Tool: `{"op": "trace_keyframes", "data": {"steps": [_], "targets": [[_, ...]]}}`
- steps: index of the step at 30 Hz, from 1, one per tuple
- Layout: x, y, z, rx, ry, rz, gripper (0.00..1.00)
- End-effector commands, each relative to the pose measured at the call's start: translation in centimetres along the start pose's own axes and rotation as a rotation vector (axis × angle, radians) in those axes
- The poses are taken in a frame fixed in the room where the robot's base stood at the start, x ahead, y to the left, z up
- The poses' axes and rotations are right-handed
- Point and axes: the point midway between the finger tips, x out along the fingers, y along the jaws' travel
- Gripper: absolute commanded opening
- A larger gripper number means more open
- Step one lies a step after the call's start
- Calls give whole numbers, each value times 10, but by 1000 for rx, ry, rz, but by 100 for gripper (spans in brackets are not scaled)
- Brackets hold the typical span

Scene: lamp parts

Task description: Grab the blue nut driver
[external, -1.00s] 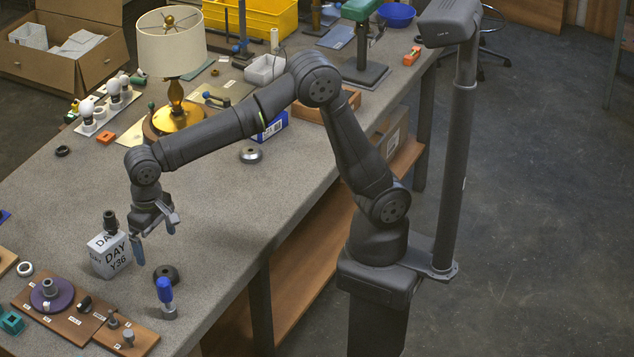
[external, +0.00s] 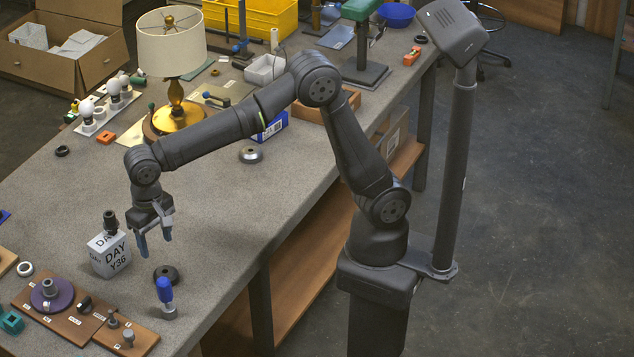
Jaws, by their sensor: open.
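The blue nut driver (external: 165,290) stands upright in a small grey holder (external: 167,312) near the front edge of the grey workbench (external: 215,215). Its blue handle is on top. My gripper (external: 154,247) is open and empty, pointing down above the bench. It is above and slightly left of the nut driver in the picture, apart from it. The space between the fingers holds nothing.
A white box (external: 110,254) marked DAY Y36, with a dark part on top, stands left of my gripper.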

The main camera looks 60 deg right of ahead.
Motion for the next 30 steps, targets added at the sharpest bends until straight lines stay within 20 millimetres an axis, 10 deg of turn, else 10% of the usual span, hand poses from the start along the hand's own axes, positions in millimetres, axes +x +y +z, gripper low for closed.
{"op": "trace_keyframes", "data": {"steps": [16,30], "targets": [[-6,2,-2,1075,-3,3,58],[35,3,-2,1256,-2,9,58]]}}
